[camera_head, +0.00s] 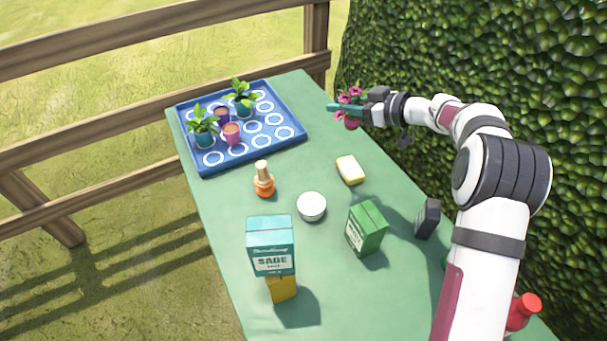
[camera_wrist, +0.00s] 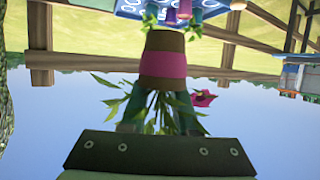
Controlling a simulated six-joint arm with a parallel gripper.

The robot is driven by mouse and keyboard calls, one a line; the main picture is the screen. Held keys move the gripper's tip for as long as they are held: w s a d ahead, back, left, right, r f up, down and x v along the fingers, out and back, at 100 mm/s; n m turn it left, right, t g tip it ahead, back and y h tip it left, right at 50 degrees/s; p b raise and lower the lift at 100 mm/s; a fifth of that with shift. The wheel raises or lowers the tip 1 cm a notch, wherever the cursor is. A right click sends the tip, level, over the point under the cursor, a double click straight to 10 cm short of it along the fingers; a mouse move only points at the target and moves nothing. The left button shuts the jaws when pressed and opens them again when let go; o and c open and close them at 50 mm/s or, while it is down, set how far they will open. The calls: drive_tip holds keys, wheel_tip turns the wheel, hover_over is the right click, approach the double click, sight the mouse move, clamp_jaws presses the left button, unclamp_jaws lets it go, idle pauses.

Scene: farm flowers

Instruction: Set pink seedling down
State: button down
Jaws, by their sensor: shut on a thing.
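The pink seedling (camera_head: 351,118), a pink pot with green leaves and pink flowers, is in my gripper (camera_head: 346,107), which is shut on it near the table's far right edge, beside the hedge. The blue tray (camera_head: 285,139) with white rings lies at the far left and holds two leafy plants (camera_head: 203,126) (camera_head: 243,98) and two small pots (camera_head: 232,133) (camera_head: 222,114).
On the green table (camera_head: 320,285) stand an orange bottle (camera_head: 264,183), a yellow sponge (camera_head: 350,170), a white round dish (camera_head: 311,207), a green box (camera_head: 366,229), a teal box (camera_head: 271,246) and a dark box (camera_head: 428,219). Several tray rings on the right are empty. A hedge (camera_head: 480,60) borders the right.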

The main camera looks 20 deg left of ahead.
wheel_tip(320, 180, down, 10)
drive_tip(key=a+f, duration=0.2)
drive_tip(key=a, duration=0.1)
drive_tip(key=a+f, duration=0.3)
drive_tip(key=a, duration=0.1)
drive_tip(key=a+f, duration=0.2)
drive_tip(key=a, duration=0.2)
drive_tip(key=shift+w+a+f, duration=0.2)
drive_tip(key=shift+a, duration=0.05)
wheel_tip(320, 180, down, 3)
drive_tip(key=shift+a+f, duration=0.1)
drive_tip(key=shift+f, duration=0.4)
drive_tip(key=c, duration=0.7)
unclamp_jaws()
drive_tip(key=shift+f, duration=0.1)
drive_tip(key=shift+o, duration=0.2)
